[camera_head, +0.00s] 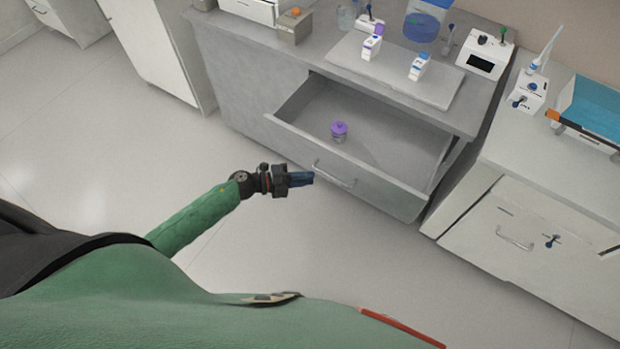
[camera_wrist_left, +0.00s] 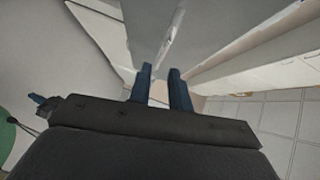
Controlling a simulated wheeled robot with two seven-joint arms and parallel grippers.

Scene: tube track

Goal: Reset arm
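My left gripper (camera_head: 303,178) is in front of the open drawer, its blue fingertips close to the drawer's handle (camera_head: 334,174). I cannot tell from the head view whether it touches the handle. In the left wrist view its two blue fingers (camera_wrist_left: 160,85) stand apart with a gap and nothing visible between them. The drawer (camera_head: 390,186) is pulled out and holds a small jar with a purple lid (camera_head: 339,130). My green left arm reaches in from the lower left. My right gripper is not in view.
The grey counter (camera_head: 250,46) above the drawer bears a board (camera_head: 440,92) with small bottles, a blue-filled container (camera_head: 424,27) and a small device (camera_head: 484,54). A white cabinet (camera_head: 540,215) stands at right. The floor at left is clear.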

